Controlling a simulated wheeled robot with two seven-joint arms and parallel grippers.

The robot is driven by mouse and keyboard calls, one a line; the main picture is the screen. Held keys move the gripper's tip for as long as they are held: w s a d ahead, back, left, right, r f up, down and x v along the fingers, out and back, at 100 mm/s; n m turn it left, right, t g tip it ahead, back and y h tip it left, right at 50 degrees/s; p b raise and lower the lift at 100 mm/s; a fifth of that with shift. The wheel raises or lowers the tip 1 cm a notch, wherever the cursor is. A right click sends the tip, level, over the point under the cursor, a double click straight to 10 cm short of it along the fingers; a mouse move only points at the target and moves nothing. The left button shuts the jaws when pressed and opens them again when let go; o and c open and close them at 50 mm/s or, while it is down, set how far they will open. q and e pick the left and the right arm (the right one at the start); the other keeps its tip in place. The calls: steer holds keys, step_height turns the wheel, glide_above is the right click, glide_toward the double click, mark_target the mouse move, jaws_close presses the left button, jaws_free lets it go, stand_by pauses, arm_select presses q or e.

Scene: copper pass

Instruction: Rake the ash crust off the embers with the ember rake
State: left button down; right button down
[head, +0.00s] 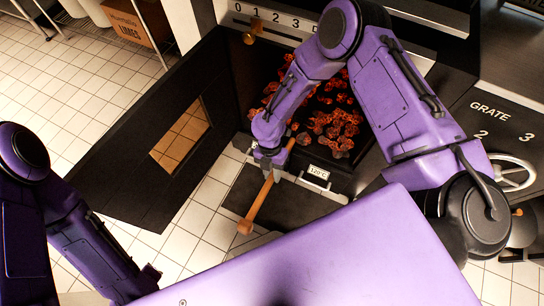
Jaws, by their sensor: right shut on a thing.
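The ember rake's wooden handle (257,208) slants up from a thicker end at the lower left toward the firebox mouth. My right gripper (270,163) is shut on this handle, just outside the mouth. I cannot make out the rake's head. Embers (335,122) glow orange in the dark firebox, partly behind my right arm. A few duller grey lumps (339,146) lie among them near the front; I cannot tell whether these are ash crust. My left arm is at the lower left, and its gripper is hidden.
The open oven door (150,160), with a small window, stands left of the mouth. A plate reading 120°C (318,173) is at the front edge. A GRATE handwheel (513,172) is at right.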

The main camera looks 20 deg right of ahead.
mark_target(240, 226)
steer(key=shift+r, duration=0.1)
steer(key=s+a+r+p, duration=0.1)
steer(key=s+a, duration=0.3)
steer(key=a, duration=0.1)
steer(key=s+a+r+p, duration=0.1)
steer(key=s+a+p, duration=0.1)
steer(key=s+a, duration=0.2)
steer(key=s+a+r+p, duration=0.1)
steer(key=s+a+r, duration=0.1)
steer(key=s+a, duration=0.2)
steer(key=shift+s+a+p, duration=0.15)
steer(key=shift+a+p, duration=0.05)
steer(key=shift+a, duration=0.3)
steer(key=shift+s+a+p, duration=0.15)
steer(key=shift+a+p, duration=0.05)
steer(key=shift+a, duration=0.3)
steer(key=shift+s+a, duration=0.15)
steer(key=shift+a, duration=0.05)
